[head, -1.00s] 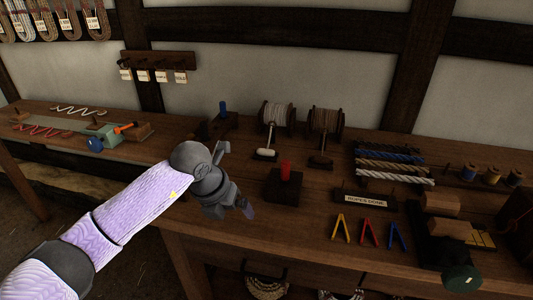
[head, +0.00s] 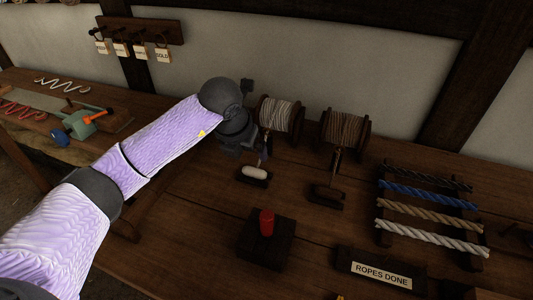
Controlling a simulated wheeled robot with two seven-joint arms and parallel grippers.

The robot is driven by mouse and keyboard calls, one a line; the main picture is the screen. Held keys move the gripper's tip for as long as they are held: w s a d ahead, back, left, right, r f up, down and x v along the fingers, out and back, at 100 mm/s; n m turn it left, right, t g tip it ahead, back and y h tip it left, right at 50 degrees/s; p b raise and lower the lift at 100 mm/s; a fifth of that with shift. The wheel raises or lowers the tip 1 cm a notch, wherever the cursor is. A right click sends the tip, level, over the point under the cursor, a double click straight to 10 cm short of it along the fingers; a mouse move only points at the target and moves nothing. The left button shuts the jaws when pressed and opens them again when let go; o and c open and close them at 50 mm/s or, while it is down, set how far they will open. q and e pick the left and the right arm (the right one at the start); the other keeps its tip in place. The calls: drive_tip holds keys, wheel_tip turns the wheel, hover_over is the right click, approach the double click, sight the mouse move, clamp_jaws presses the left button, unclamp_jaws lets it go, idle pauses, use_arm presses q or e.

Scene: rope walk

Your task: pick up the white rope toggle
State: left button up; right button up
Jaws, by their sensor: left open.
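The white rope toggle (head: 254,172) is a small pale rounded bar. It lies on a dark block in front of the left spool, in the middle of the head view. My left gripper (head: 263,156) is just behind and above it, pointing down, with its fingers partly hidden by its own wrist. It is open, and I see nothing between its fingers. A small gap seems to show between fingers and toggle; whether they touch is hard to tell. My right gripper is not in view.
Two rope spools (head: 345,133) stand at the back, near my left wrist. A red peg (head: 267,222) rises from a dark block in front. A rack of ropes (head: 432,238) and the ROPES DONE sign (head: 382,275) are at the right. Bench between is clear.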

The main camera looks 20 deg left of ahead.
sight(254, 169)
use_arm(q)
drive_tip(key=b+x, duration=0.3)
drive_tip(key=x, duration=0.6)
drive_tip(key=shift+s+d+f, duration=0.15)
drive_tip(key=shift+f, duration=0.1)
drive_tip(key=shift+f+b, duration=0.15)
drive_tip(key=shift+b, duration=0.15)
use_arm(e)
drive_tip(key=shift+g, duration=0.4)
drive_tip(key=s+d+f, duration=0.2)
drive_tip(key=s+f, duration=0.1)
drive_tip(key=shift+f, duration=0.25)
